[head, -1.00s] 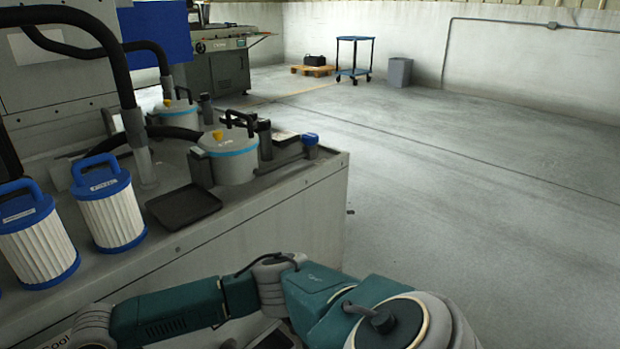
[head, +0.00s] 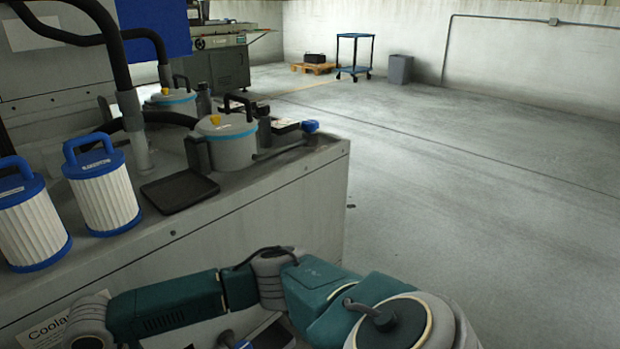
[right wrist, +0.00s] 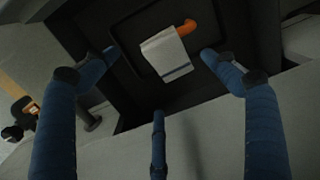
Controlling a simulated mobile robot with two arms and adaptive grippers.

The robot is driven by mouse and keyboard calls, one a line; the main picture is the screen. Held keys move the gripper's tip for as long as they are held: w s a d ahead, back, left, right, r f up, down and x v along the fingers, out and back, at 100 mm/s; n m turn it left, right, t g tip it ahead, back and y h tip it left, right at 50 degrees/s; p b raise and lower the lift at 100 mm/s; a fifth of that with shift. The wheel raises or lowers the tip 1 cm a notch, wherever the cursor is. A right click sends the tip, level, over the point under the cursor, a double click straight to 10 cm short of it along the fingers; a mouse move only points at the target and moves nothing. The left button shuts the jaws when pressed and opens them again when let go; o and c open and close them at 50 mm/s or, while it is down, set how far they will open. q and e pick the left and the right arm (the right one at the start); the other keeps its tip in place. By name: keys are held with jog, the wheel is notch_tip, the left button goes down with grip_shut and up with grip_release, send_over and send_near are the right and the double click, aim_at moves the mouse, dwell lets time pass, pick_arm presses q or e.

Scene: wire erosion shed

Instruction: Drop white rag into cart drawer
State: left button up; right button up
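In the right wrist view a white rag (right wrist: 166,58) with a dark stripe lies in a dark, walled recess that looks like an open drawer (right wrist: 128,32). An orange curved piece (right wrist: 188,27) sticks out at the rag's upper right corner. My right gripper (right wrist: 158,56) is open, with its blue fingers spread on either side of the rag and a third finger below it. The fingers look apart from the rag, and nothing is between them. My left gripper is not in view.
The head view shows a grey machine bench with white-and-blue filter cartridges (head: 103,194), a black tray (head: 180,192) and a lidded pot (head: 230,148). A blue-framed trolley (head: 355,55) and a grey bin (head: 400,69) stand far back. The floor at right is clear.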

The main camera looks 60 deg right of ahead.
notch_tip(320, 180, up, 12)
dwell(0.7)
dwell(0.4)
